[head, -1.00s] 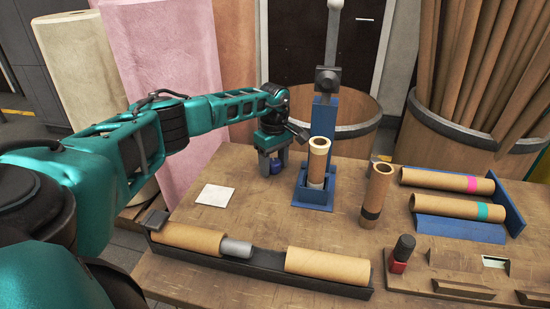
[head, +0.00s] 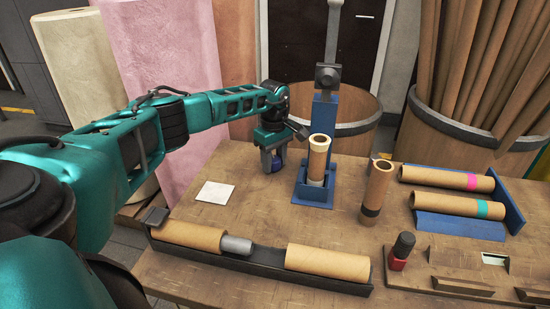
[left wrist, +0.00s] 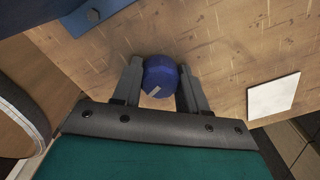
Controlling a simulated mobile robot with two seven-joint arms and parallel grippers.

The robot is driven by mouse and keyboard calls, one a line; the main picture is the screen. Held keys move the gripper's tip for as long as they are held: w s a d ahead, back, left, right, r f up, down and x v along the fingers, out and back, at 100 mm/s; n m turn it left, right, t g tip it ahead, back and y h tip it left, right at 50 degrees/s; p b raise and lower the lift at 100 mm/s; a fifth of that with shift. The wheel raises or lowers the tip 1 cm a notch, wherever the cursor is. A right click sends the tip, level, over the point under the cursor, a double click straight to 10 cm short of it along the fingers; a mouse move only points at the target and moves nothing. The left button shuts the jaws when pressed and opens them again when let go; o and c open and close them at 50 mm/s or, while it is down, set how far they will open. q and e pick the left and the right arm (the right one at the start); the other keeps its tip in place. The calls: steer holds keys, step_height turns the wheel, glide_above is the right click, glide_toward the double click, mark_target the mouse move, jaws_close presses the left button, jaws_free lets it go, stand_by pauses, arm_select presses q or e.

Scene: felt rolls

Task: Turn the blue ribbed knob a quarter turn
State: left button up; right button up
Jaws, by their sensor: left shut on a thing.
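The blue ribbed knob (left wrist: 161,74) sits low on the wooden table between the two fingers of my left gripper (left wrist: 160,82) in the left wrist view. It has a pale mark on its top. In the head view my left gripper (head: 273,163) points down at the back of the table, and the knob (head: 275,166) shows partly between its fingers. The fingers are shut on the knob's sides. My right gripper is in neither view.
A blue stand (head: 318,197) with an upright cardboard tube (head: 319,155) is just right of my left gripper. A white square (head: 215,194) lies in front. A dark trough (head: 260,267) with tubes lines the front. Another tube (head: 376,190) stands to the right.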

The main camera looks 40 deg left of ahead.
mark_target(274, 159)
arm_select(q)
steer(key=shift+f+m+b, duration=0.15)
steer(key=shift+m+b, duration=0.45)
steer(key=shift+m, duration=0.2)
jaws_close()
steer(key=m+b, duration=0.1)
steer(key=m, duration=0.3)
steer(key=shift+b, duration=0.3)
steer(key=o, duration=0.7)
jaws_free()
steer(key=shift+m, duration=0.5)
steer(key=o, duration=0.3)
steer(key=shift+o, duration=0.2)
steer(key=shift+r+p, duration=2.05)
steer(key=shift+r, duration=0.65)
steer(key=shift+f, duration=0.1)
